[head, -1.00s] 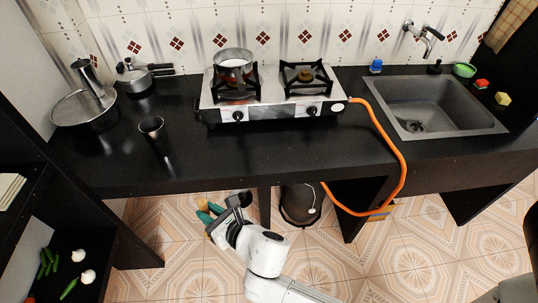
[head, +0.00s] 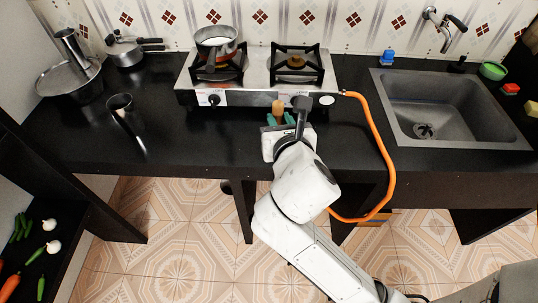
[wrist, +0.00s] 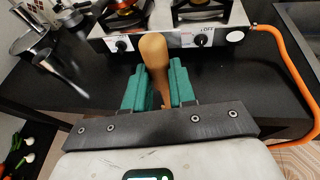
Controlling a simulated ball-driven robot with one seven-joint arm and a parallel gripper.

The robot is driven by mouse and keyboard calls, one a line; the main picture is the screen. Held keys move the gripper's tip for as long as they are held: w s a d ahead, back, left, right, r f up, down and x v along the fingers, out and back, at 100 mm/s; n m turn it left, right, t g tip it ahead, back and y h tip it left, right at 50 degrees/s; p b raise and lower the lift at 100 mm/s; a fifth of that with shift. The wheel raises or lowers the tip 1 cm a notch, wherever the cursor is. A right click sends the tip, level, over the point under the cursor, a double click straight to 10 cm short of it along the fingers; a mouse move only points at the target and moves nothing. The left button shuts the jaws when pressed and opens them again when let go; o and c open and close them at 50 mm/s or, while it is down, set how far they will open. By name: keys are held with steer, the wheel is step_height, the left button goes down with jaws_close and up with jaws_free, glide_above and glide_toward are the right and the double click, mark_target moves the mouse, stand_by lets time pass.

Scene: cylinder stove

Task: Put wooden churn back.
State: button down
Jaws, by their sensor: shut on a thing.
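The wooden churn (wrist: 154,56) is a light brown wooden piece with a rounded, thicker upper end. In the wrist view it stands between the two green fingers of my gripper (wrist: 160,88), which is shut on it. In the head view the churn's tip (head: 277,107) shows above the green fingertips of my gripper (head: 281,119), just in front of the stove. The churn's lower part is hidden by the gripper body.
A two-burner stove (head: 257,74) with a pot of white liquid (head: 216,42) stands behind the gripper. A dark metal cup (head: 122,108), a lidded pan (head: 68,82) and a cooker (head: 125,50) stand left. An orange hose (head: 376,135) and a sink (head: 450,105) are right. Counter beside the gripper is clear.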

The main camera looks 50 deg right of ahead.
steer(key=s+d+r+m+g+h, duration=0.2)
steer(key=s+d, duration=0.1)
steer(key=s, duration=0.2)
steer(key=w+d+f+b, duration=0.2)
steer(key=w+d+f, duration=0.1)
steer(key=w+f, duration=0.9)
steer(key=shift+w+f, duration=0.25)
steer(key=shift+w, duration=0.4)
steer(key=shift+d, duration=0.1)
steer(key=c, duration=0.9)
jaws_free()
steer(key=shift+f, duration=0.1)
steer(key=shift+c, duration=0.2)
